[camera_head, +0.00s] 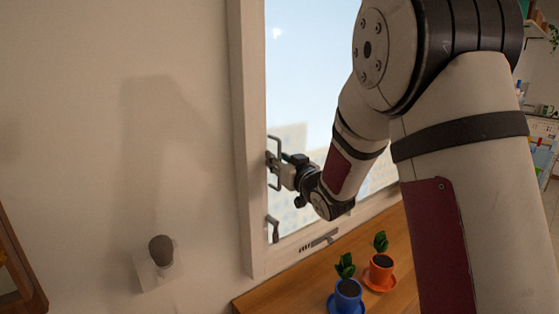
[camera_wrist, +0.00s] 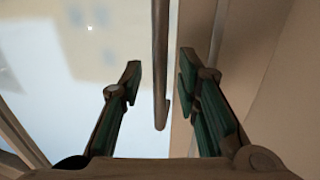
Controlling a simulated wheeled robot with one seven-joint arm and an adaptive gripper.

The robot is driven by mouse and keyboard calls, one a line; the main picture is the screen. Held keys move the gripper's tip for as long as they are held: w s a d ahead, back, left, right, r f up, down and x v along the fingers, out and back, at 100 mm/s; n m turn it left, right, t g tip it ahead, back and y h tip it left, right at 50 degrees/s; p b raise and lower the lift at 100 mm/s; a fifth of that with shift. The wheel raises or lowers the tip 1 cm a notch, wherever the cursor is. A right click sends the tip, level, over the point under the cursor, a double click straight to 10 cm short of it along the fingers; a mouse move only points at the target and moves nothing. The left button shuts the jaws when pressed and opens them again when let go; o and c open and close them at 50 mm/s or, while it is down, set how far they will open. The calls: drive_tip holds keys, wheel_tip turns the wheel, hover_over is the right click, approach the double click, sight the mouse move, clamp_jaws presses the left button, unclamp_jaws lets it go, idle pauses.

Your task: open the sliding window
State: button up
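The sliding window (camera_head: 312,70) is set in a pale frame (camera_head: 248,150) at the middle of the head view. A thin upright bar handle (camera_head: 275,184) stands at the window's left edge, partly hidden by my gripper (camera_head: 278,164). In the wrist view my gripper (camera_wrist: 158,75) is open, with one finger on each side of the handle (camera_wrist: 160,70). Gaps show between the handle and both fingers there.
A wooden ledge (camera_head: 300,288) below the window holds a blue pot (camera_head: 348,295) and an orange pot (camera_head: 380,270) with plants. A dark round knob on a pale mount (camera_head: 161,250) is on the left wall. My arm covers much of the right side.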

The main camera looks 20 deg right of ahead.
clamp_jaws()
drive_tip(key=shift+d, duration=0.1)
drive_tip(key=w+d+b, duration=0.2)
drive_tip(key=w+d, duration=0.3)
drive_tip(key=d, duration=0.7)
drive_tip(key=w+d+b, duration=0.2)
drive_tip(key=w+d, duration=0.3)
drive_tip(key=d, duration=0.8)
drive_tip(key=shift+w, duration=0.2)
unclamp_jaws()
drive_tip(key=shift+a, duration=0.1)
drive_tip(key=s+d, duration=0.2)
drive_tip(key=s, duration=0.9)
drive_tip(key=shift+s+d, duration=0.15)
drive_tip(key=shift+s, duration=0.25)
